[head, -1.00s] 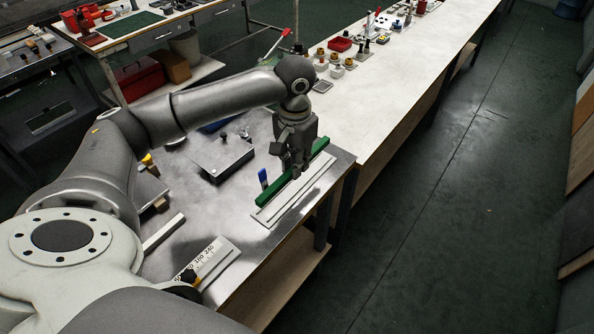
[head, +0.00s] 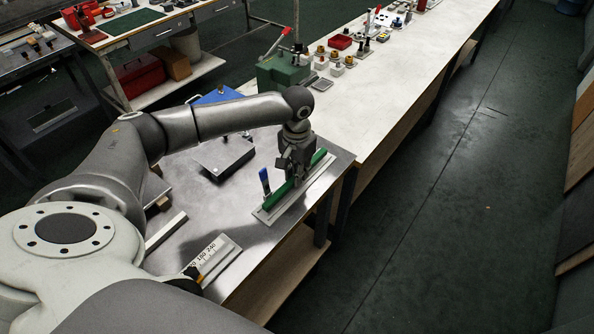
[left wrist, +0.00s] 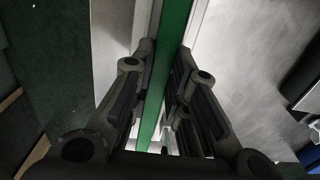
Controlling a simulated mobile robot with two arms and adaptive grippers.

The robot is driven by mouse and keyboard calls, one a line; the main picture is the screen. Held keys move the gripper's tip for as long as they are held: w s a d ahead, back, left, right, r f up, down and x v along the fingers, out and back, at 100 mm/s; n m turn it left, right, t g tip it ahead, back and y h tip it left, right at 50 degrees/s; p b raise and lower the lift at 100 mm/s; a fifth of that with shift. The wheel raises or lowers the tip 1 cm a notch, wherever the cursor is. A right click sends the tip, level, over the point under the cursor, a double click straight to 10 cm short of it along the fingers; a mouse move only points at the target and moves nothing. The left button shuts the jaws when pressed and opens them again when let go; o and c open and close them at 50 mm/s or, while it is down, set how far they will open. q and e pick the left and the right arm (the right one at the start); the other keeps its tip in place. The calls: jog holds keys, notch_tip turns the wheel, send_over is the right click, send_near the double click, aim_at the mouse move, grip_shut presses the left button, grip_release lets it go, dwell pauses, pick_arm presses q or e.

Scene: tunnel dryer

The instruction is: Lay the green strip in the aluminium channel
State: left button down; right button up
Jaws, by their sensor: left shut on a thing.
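The green strip (head: 279,194) is long and narrow and lies along the aluminium channel (head: 262,213) near the table's right edge. My left gripper (head: 296,180) is shut on the middle of the strip, seen from above in the head view. In the left wrist view the strip (left wrist: 171,50) runs between the two fingers (left wrist: 160,100), with pale metal of the channel beside it. I cannot tell whether the strip is fully seated in the channel or just above it. My right gripper is not in view.
A blue-handled upright item (head: 264,181) stands close to the strip's near end. A dark-topped block (head: 223,156) sits to the left, and a ruler plate (head: 214,262) lies at the near edge. A green box (head: 283,73) stands behind my arm. The floor at right is clear.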

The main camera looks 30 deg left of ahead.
pick_arm(q)
jog(key=shift+f, duration=0.2)
jog(key=shift+f, duration=0.4)
jog(key=c, duration=1.4)
grip_release()
jog(key=shift+r, duration=0.6)
notch_tip(320, 180, up, 12)
jog(key=shift+r+b, duration=0.1)
jog(key=shift+b, duration=0.85)
